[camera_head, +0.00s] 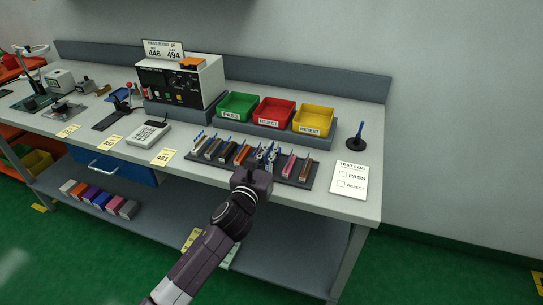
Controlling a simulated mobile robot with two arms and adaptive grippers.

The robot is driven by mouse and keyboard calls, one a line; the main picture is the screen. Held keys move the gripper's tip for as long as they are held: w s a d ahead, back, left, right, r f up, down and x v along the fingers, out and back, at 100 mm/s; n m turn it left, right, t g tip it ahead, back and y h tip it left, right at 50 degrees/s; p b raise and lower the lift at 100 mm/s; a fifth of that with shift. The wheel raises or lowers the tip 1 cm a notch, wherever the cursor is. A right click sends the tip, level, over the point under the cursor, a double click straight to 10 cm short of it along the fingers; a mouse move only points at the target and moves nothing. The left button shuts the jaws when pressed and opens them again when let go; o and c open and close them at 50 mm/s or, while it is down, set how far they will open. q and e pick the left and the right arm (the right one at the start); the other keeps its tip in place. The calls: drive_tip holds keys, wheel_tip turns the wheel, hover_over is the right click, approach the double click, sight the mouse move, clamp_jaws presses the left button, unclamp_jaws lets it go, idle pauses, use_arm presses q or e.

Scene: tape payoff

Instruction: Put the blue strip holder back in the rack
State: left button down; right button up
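A dark rack (308,184) lies along the front of the bench. It holds a row of slim strip holders, among them a brown-orange one (242,154), a pink one (289,166) and a brown one (305,169). My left gripper (265,156) is over the middle of the rack, pointing away from me. Something bluish shows between or just beside its fingers, but I cannot tell whether it is a blue holder or whether it is gripped. The gripper and wrist hide part of the row. My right gripper is not in view.
Green (237,104), red (273,112) and yellow (314,119) bins stand behind the rack. A white log sheet (349,181) and a dark stand (356,142) are to the right. A calculator-like device (149,132) and a yellow label (163,157) are left. Bare bench lies around the sheet.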

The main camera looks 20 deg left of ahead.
use_arm(q)
drive_tip(key=shift+f, duration=0.7)
drive_tip(key=c, duration=2.7)
unclamp_jaws()
drive_tip(key=shift+f, duration=0.2)
drive_tip(key=o, duration=0.5)
drive_tip(key=shift+o, duration=0.2)
drive_tip(key=shift+r, duration=0.1)
